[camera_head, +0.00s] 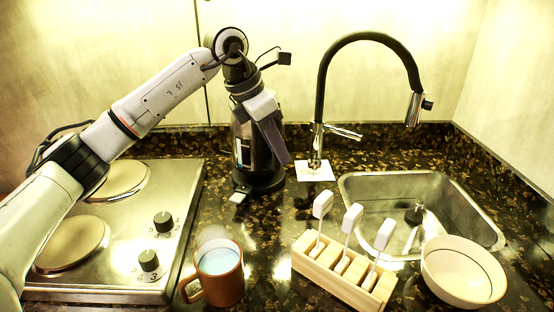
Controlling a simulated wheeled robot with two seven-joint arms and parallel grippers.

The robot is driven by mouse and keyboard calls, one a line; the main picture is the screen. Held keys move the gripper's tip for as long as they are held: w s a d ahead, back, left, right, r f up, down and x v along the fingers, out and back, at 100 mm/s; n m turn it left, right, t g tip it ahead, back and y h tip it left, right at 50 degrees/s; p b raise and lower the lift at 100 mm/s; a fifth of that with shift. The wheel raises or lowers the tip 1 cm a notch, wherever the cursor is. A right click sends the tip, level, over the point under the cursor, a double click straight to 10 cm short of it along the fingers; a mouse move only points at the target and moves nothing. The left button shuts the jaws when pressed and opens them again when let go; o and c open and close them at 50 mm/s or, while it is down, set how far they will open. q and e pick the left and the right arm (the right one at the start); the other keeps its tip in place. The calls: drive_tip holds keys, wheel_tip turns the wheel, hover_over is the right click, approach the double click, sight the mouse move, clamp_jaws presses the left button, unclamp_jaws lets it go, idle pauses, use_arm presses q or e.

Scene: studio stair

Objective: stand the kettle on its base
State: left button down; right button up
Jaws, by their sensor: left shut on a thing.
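The kettle (244,140) is dark and glossy with a clear, bluish window strip. It stands upright at the back of the counter, left of the tap. My left gripper (274,142) reaches down over it from above and is shut on it, on its right front side; the handle is mostly hidden behind the gripper. The black round base (260,182) shows right under the kettle. I cannot tell whether the kettle is fully seated on it or slightly above. My right gripper is not in view.
A steel hob (120,245) lies at left. A brown mug (220,280) stands in front, beside a wooden rack (335,275) with white-handled tools and a white bowl (462,270). A sink (465,215) with a black tap (320,95) is at right. Counter between kettle and mug is clear.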

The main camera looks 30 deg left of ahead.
sight(277, 160)
use_arm(q)
drive_tip(key=shift+w+a+f+p, duration=0.1)
drive_tip(key=shift+f+p, duration=0.05)
drive_tip(key=shift+f, duration=0.65)
drive_tip(key=shift+w+f+p, duration=0.1)
drive_tip(key=shift+f+p, duration=0.05)
drive_tip(key=shift+f, duration=0.65)
drive_tip(key=shift+f, duration=0.15)
drive_tip(key=c, duration=1.6)
unclamp_jaws()
drive_tip(key=shift+s+f, duration=0.1)
drive_tip(key=shift+c, duration=0.2)
drive_tip(key=v, duration=0.7)
drive_tip(key=shift+r+b, duration=0.3)
drive_tip(key=shift+r, duration=0.1)
